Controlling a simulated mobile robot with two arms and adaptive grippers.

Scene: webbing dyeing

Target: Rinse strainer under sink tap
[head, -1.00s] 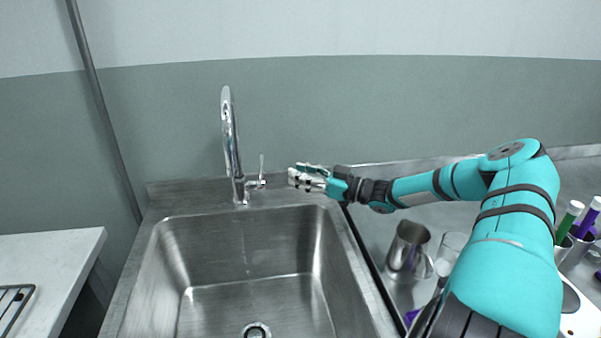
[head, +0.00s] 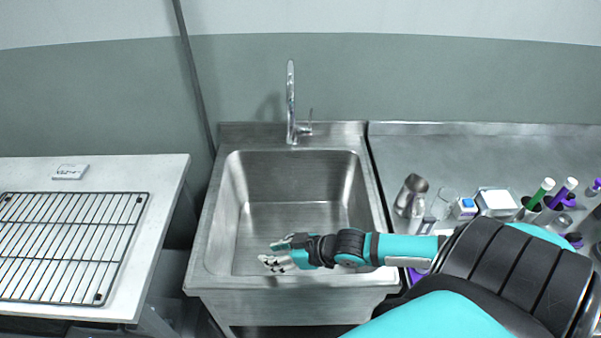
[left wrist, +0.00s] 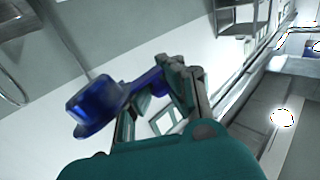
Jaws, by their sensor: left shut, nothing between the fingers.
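The sink (head: 210,235) is a steel basin in the middle of the head view. Its tall chrome tap (head: 291,100) stands at the back rim, with a lever (head: 309,122) on its right; I see no clear water stream. My right gripper (head: 268,257) is over the front of the basin, well forward of the tap; its finger gap is unclear. In the left wrist view, a dark blue cup-shaped piece with a handle (left wrist: 97,104), likely the strainer, shows beside my left gripper (left wrist: 172,75). The handle overlaps the fingers, which are shut; I cannot tell how they touch.
A wire rack (head: 65,240) lies on a white table (head: 140,170) at the left, with a small label card (head: 70,171). On the right counter (head: 450,150) are a metal jug (head: 410,193), a glass beaker (head: 443,203) and several markers (head: 563,193). The counter's back is clear.

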